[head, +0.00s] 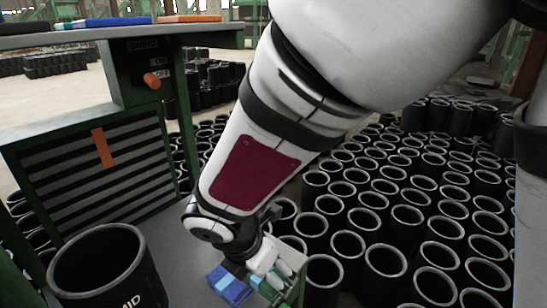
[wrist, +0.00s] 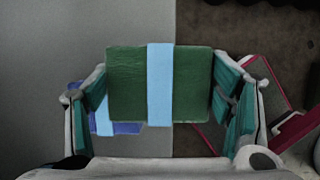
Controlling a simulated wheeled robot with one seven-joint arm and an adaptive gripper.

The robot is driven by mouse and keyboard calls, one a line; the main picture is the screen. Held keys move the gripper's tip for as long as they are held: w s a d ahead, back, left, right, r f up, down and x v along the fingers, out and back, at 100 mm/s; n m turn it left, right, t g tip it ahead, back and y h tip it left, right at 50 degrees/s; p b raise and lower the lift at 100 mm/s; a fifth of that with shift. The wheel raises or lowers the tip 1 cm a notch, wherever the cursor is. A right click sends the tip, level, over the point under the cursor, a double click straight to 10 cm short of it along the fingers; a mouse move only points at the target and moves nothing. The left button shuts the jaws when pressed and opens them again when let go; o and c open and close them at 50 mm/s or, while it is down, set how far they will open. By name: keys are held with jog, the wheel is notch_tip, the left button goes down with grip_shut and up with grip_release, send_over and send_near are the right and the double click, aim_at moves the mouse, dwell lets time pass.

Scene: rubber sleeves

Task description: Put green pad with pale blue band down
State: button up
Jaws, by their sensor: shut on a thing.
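The green pad with the pale blue band (wrist: 125,85) is between the two teal-lined fingers of my gripper (wrist: 160,95) in the wrist view. Its band runs down the middle. My gripper is shut on it at its left and right ends. A blue pad with a pale band (wrist: 124,128) lies below and partly behind it on a grey surface (wrist: 50,60). In the head view my gripper (head: 268,280) is low at the centre, next to the blue pad (head: 230,286). The held pad is mostly hidden there. I cannot tell its height above the surface.
A large black sleeve (head: 110,262) stands at the lower left on the grey shelf (head: 185,255). Many black sleeves (head: 385,255) crowd the floor at right. Above left, a tabletop (head: 120,31) holds blue and orange pads. The grey surface ends under the held pad in the wrist view.

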jog(key=w, duration=0.6)
jog(key=w+f, duration=0.1)
jog(key=w, duration=0.2)
jog(key=shift+w+a, duration=0.35)
jog(key=shift+a, duration=0.05)
jog(key=shift+f+b, duration=0.7)
jog(key=shift+f, duration=1)
jog(key=shift+f, duration=0.2)
jog(key=o, duration=1.1)
jog(key=shift+o, duration=0.5)
